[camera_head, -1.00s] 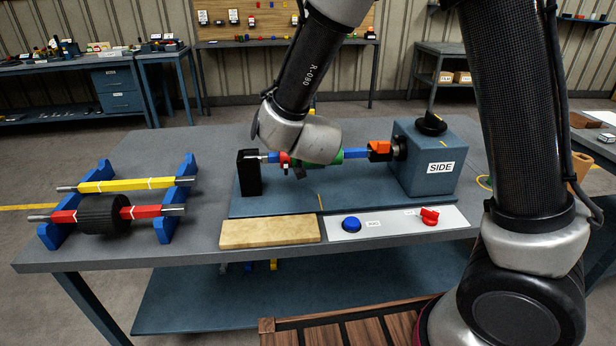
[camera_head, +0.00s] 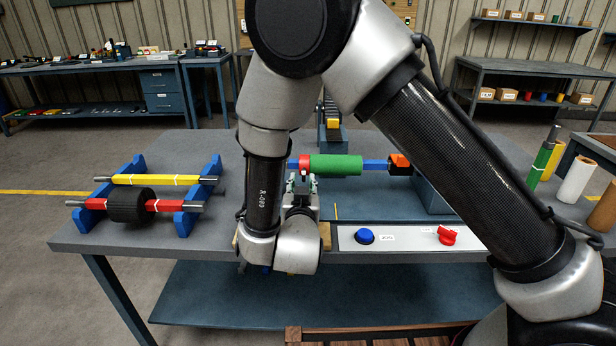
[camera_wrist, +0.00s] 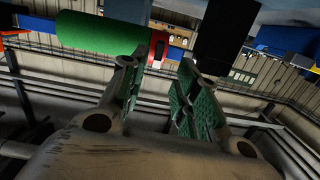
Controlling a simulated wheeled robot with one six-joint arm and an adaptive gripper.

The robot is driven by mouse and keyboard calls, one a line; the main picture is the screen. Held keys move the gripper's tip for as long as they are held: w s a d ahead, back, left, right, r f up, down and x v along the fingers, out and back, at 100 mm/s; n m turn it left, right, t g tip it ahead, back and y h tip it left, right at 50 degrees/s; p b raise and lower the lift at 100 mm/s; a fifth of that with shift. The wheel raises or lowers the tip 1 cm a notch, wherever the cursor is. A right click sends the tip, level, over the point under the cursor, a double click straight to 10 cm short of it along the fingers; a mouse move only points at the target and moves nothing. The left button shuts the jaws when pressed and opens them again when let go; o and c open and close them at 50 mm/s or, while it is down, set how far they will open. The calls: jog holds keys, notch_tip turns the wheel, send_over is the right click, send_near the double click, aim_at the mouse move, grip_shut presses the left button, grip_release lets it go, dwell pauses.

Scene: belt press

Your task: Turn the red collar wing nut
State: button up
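The red collar (camera_head: 304,161) sits on the blue shaft at the left end of the green roller (camera_head: 336,165). Its wing nut cannot be told apart from my fingertips in the head view. My gripper (camera_head: 301,180) is just below and in front of the collar, fingers pointing up and away. In the wrist view my two green-padded fingers (camera_wrist: 160,75) stand apart with a gap between them and nothing clearly held. The green roller (camera_wrist: 98,33) lies beyond the left finger there.
The dark post (camera_wrist: 228,38) stands beyond my right finger. An orange coupling (camera_head: 400,164) joins the shaft to the blue housing. A panel with a blue button (camera_head: 364,236) and red knob (camera_head: 446,235) lies at the front. A rack (camera_head: 184,222) with two shafts stands left.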

aim_at(304, 176)
jog(key=shift+t, duration=0.5)
jog(key=w, duration=0.6)
jog(key=shift+d+f, duration=0.2)
jog(key=shift+f, duration=0.15)
grip_shut()
